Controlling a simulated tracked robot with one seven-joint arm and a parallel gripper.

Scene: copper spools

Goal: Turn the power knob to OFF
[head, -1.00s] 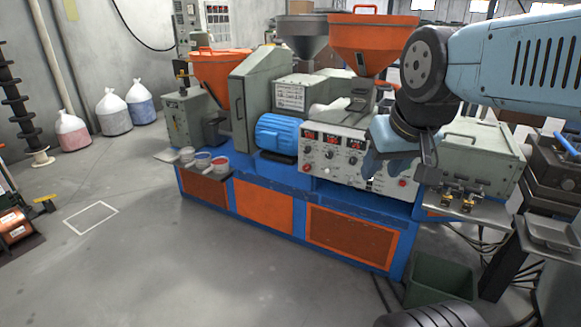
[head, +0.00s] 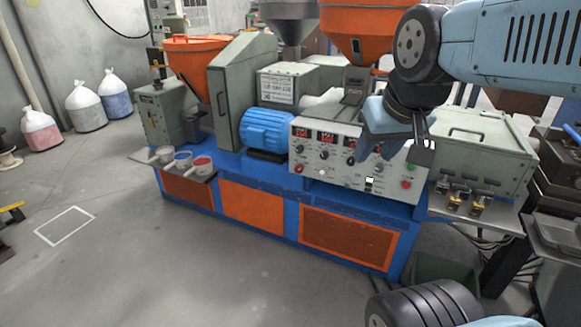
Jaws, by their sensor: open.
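The light grey control panel (head: 345,157) is on the front of the blue-framed machine, right of the blue motor (head: 266,131). It carries red displays, several dark knobs, a red button (head: 407,184) at its lower right and a small white-and-black switch (head: 369,182) at its lower edge. The labels are too small to read, so I cannot tell which knob is the power knob. My gripper (head: 422,153) is open, in front of the panel's right part in this view. It hides part of the panel, and I see no contact. My light-blue arm comes in from the upper right.
Small cups (head: 183,160) stand on a ledge at the machine's left. Brass fittings (head: 460,200) sit on a shelf right of the panel. A dark green bin (head: 447,270) stands on the floor below.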

